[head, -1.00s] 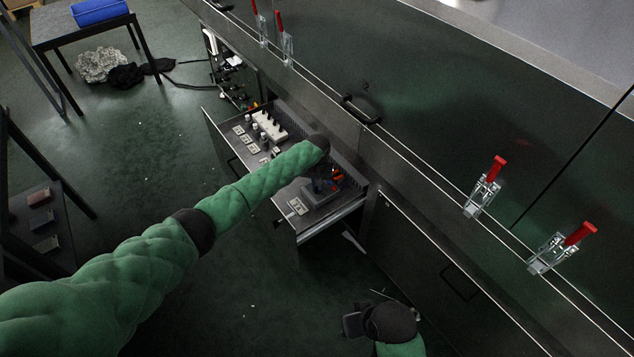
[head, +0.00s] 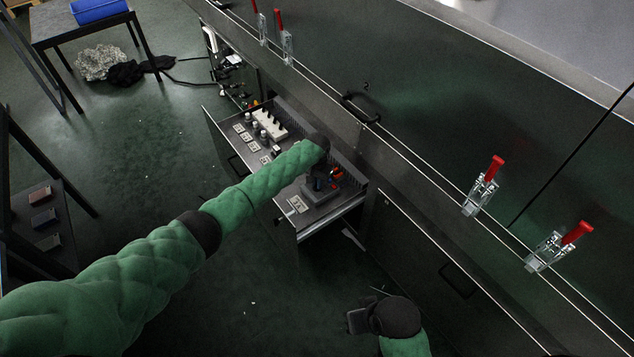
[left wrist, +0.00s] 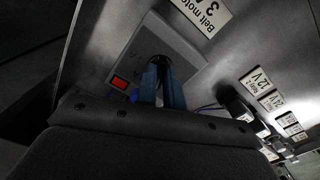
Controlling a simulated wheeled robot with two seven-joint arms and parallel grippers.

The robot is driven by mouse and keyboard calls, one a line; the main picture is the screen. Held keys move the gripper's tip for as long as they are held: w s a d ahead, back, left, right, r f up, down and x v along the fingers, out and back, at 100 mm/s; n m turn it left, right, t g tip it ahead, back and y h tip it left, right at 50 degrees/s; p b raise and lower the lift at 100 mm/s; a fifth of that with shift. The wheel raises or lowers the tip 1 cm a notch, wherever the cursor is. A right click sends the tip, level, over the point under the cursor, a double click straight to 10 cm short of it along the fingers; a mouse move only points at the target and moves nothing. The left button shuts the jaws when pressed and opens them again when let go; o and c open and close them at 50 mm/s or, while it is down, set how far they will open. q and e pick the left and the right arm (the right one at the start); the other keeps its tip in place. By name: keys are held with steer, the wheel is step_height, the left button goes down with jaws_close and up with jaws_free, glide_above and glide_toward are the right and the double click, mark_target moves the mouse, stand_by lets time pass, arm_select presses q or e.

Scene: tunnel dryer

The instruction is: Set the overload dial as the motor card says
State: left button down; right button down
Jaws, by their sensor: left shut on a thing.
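A grey overload unit (left wrist: 172,40) stands on the drawer panel beside a label reading "Belt motor 3" (left wrist: 203,12). It also shows in the head view (head: 322,196). My left gripper (left wrist: 164,78) has its blue fingers shut on the dark round dial (left wrist: 155,64) on the unit's face. The fingers cover most of the dial, so its setting cannot be read. A lit red button (left wrist: 119,82) and a blue button (left wrist: 134,97) sit near the fingers. My right gripper (head: 356,320) is low at the front, away from the drawer; its jaws are unclear. No motor card is readable.
The open drawer (head: 345,214) holds sockets (head: 245,138) and a white block (head: 268,124) with dark knobs. A machine wall with red-handled clamps (head: 486,186) runs along the right. The green floor (head: 150,170) is open at left.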

arm_select(q)
steer(key=c, duration=1.5)
jaws_free()
steer(key=shift+r, duration=3.9)
steer(key=shift+d, duration=0.1)
